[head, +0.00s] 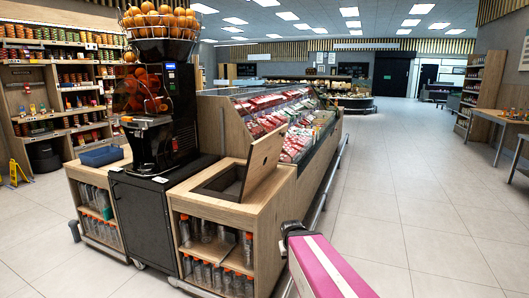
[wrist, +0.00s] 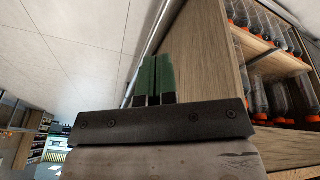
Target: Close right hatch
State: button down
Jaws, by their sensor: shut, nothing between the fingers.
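The right hatch (head: 262,165) is a wooden lid standing open, tilted up from the top of the right wooden cabinet (head: 283,218). The dark opening (head: 220,183) beside it is uncovered. In the wrist view, my gripper (wrist: 154,75) has its green-tipped fingers together with nothing between them, near the cabinet's wooden side (wrist: 205,60). I cannot tell if they touch it. In the head view, my pink and white arm reaches in from the bottom, to the right of the cabinet and below the hatch; the fingertips are not clear there. The hatch is not recognisable in the wrist view.
The black orange juicer (head: 160,110) stands left of the cabinet, with oranges on top. Bottles (head: 210,275) fill the cabinet's front shelves. A blue tray (head: 101,156) sits on the left cabinet. A chilled display (head: 290,120) runs behind. The tiled floor (head: 420,220) at right is clear.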

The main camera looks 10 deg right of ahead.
aim_at(257, 145)
jog(key=w+d+r+n+t+h, duration=0.1)
jog(key=w+d+r+n+t, duration=0.25)
jog(key=w+r+t, duration=0.5)
jog(key=w+d+r+n+t, duration=0.3)
jog(key=w+d+r+t, duration=0.2)
jog(key=w+r, duration=0.7)
notch_tip(257, 145, up, 11)
jog(key=w+a+n+t+y, duration=0.2)
jog(key=a+n+t+y, duration=0.15)
jog(key=n+y, duration=0.5)
jog(key=s+a+r+n+g+y, duration=0.2)
jog(key=s+r+n+g+y, duration=0.3)
jog(key=n+g+y, duration=0.65)
jog(key=w+a+r+n, duration=0.1)
jog(key=w+a, duration=0.1)
jog(key=a, duration=0.2)
jog(key=w+a+r+n+t, duration=0.1)
jog(key=w+a, duration=0.1)
jog(key=a, duration=0.2)
jog(key=w+a+r+n+t, duration=0.1)
jog(key=w+a, duration=0.1)
jog(key=a, duration=0.2)
jog(key=shift+w+r, duration=0.35)
jog(key=shift+a, duration=0.15)
